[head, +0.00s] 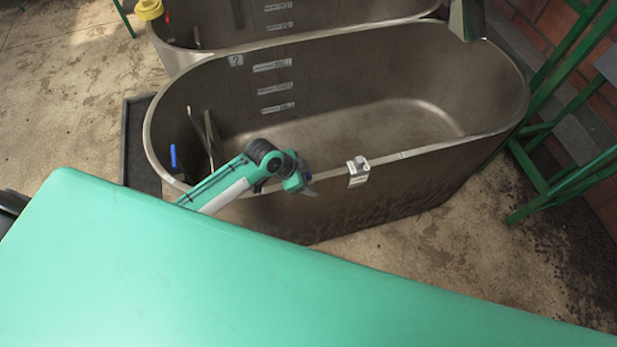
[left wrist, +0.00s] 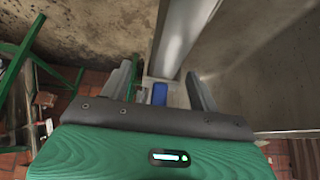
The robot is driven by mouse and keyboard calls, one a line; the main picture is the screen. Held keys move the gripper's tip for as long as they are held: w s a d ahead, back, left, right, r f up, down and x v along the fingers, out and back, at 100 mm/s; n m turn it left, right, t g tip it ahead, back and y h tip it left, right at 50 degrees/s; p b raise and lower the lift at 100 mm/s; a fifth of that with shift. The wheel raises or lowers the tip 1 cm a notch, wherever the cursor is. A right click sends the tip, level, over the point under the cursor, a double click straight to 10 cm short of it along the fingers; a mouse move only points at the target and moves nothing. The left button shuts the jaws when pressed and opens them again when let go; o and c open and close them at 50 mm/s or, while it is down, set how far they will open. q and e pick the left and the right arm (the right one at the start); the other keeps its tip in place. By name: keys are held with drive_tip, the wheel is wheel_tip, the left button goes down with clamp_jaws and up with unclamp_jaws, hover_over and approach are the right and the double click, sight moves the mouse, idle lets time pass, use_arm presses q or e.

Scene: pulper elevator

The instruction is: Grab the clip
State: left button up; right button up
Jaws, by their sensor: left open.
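The clip (head: 358,172), a small pale metal piece with a white label, sits on the near rim of the front steel tank. My left gripper (head: 308,184) is just left of it in the head view, pointing towards it with a gap between. In the left wrist view the two fingers of my left gripper (left wrist: 162,88) stand apart. A small pale piece with a blue patch (left wrist: 159,94) shows between them, seemingly the clip; I cannot tell its distance. My right gripper is not in view.
The front tank (head: 440,150) is open and empty-looking, with a blue-handled part (head: 173,157) at its left end. A second tank (head: 300,15) stands behind. A green metal frame (head: 545,170) is at the right. Bare floor (head: 425,240) lies in front of the tank.

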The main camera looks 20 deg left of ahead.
use_arm(q)
drive_tip(key=shift+x, duration=1.25)
drive_tip(key=shift+w, duration=0.1)
drive_tip(key=shift+c, duration=0.4)
drive_tip(key=c, duration=1)
drive_tip(key=shift+r, duration=0.2)
